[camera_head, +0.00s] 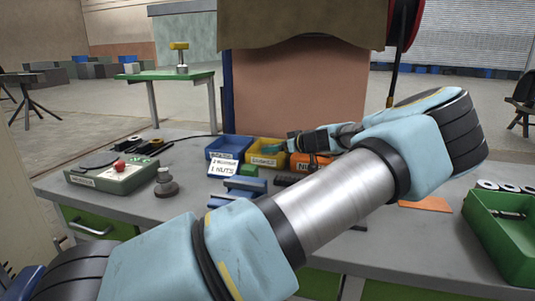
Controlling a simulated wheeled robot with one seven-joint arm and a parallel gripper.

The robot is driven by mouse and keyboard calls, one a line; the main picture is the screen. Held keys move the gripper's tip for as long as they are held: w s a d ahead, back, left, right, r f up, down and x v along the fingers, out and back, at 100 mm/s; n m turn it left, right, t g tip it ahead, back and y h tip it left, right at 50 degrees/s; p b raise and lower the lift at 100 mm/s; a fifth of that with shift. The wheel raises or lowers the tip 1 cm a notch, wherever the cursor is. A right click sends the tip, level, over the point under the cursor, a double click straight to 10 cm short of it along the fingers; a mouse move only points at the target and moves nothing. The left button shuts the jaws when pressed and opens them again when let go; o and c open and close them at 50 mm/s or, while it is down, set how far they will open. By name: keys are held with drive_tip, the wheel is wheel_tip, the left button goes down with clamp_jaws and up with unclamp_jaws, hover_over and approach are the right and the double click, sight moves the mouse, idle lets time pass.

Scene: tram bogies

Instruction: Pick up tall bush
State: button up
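My gripper (291,146) is at the end of my light-blue arm, over the yellow bin (266,156) at the back of the grey workbench (140,223). The fingers are small and partly lost against the bins, so I cannot tell whether they are open or shut, or hold anything. No thing in view is clearly the tall bush. My arm hides the middle of the bench.
A blue bin (228,148) and an orange bin (300,164) flank the yellow one. Blue blocks (243,187) lie before them. A green control box (115,175) with a red button sits left. A green tray (518,255) and several rings (508,187) are at right.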

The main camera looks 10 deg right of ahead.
sight(267, 154)
drive_tip(key=p+x, duration=0.2)
drive_tip(key=x, duration=0.2)
drive_tip(key=shift+w+a+r+p, duration=0.1)
drive_tip(key=shift+p, duration=0.25)
drive_tip(key=shift+w+a+f, duration=0.15)
drive_tip(key=shift+w+f, duration=0.2)
drive_tip(key=shift+w, duration=0.1)
clamp_jaws()
